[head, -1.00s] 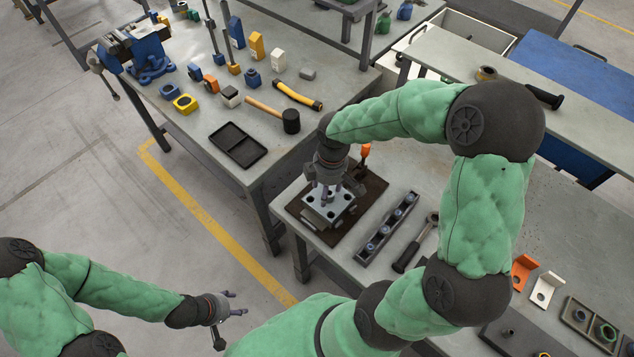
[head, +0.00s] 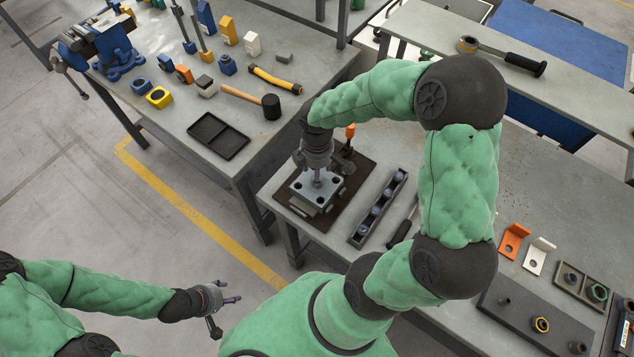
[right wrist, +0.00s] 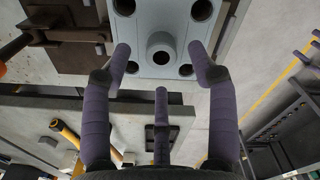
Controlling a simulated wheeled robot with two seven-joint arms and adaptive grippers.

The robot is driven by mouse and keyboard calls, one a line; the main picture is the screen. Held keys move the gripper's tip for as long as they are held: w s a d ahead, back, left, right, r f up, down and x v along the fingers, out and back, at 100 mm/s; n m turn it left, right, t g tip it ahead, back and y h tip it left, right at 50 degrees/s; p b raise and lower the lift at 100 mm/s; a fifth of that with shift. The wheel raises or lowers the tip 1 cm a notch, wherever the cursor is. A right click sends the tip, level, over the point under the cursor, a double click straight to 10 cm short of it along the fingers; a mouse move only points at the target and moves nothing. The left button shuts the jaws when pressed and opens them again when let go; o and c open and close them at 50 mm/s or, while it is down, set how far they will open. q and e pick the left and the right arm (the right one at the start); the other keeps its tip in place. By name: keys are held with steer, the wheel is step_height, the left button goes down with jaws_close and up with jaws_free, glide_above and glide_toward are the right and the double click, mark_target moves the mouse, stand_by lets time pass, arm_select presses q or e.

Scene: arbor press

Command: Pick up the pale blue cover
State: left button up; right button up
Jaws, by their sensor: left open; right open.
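The pale blue cover (head: 305,191) is a square plate with corner holes, on the dark base plate at the front bench's left end. In the right wrist view the cover (right wrist: 150,28) shows a round raised boss with a hole in the middle. My right gripper (head: 317,182) is above the cover, pointing down. In the wrist view its fingers (right wrist: 157,62) are spread on either side of the boss, with a third finger below it. I cannot tell whether they touch the cover. My left gripper (head: 230,298) is open and empty over the floor, away from the bench.
A dark tray holding several bolts (head: 378,208) lies right of the base plate (head: 352,192). A small orange-topped part (head: 350,131) stands behind the gripper. Orange (head: 513,240) and white brackets (head: 538,255) lie further right. The rear bench holds a mallet (head: 250,100) and a black tray (head: 218,135).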

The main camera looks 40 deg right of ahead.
step_height(320, 180, down, 4)
steer(key=shift+b, duration=0.4)
steer(key=shift+s, duration=0.1)
jaws_close()
steer(key=shift+r, duration=0.15)
